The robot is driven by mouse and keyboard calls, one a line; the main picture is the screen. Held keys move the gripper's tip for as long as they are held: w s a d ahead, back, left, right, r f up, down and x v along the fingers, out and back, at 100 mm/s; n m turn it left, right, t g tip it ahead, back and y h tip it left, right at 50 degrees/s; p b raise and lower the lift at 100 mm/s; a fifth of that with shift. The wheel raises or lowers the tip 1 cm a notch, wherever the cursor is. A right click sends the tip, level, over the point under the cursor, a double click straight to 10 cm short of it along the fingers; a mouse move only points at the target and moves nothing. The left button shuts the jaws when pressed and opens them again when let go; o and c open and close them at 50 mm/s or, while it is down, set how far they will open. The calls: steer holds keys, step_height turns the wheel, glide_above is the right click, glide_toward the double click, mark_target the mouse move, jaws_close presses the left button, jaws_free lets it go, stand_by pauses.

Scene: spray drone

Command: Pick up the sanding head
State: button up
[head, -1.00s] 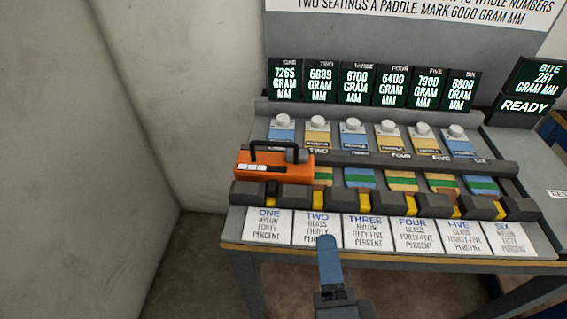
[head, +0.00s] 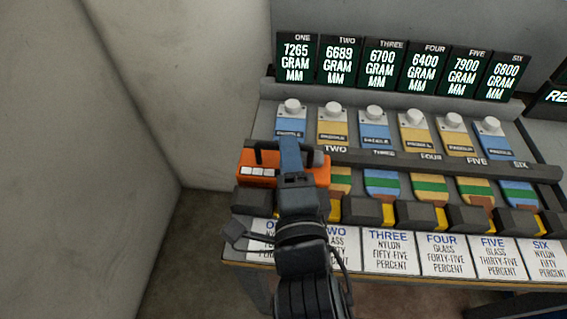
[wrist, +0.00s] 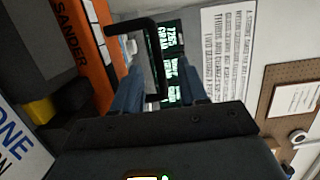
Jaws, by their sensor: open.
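The sanding head (head: 258,170) is an orange box with a black handle and sits over the station one end of the rack. It also shows in the wrist view (wrist: 80,45), marked SANDER, at the left. Its black handle (wrist: 155,62) rises between my two blue fingers there. My gripper (head: 290,148) is open at the handle, with a gap between the fingers (wrist: 160,78). I cannot tell whether either finger touches the handle. My gripper and arm hide part of the sanding head in the head view.
A row of coloured paddles (head: 382,184) lies in the dark rack (head: 450,168) to the right. Lit number displays (head: 380,68) stand behind. White label cards (head: 385,250) line the front edge. A bare wall (head: 90,120) closes off the left side.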

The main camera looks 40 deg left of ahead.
steer(key=x, duration=0.1)
steer(key=p+x, duration=0.1)
steer(key=x, duration=0.1)
steer(key=shift+a+r, duration=0.15)
steer(key=shift+a, duration=0.35)
steer(key=shift+w+a, duration=0.4)
steer(key=shift+w, duration=0.1)
jaws_close()
stand_by(0.6)
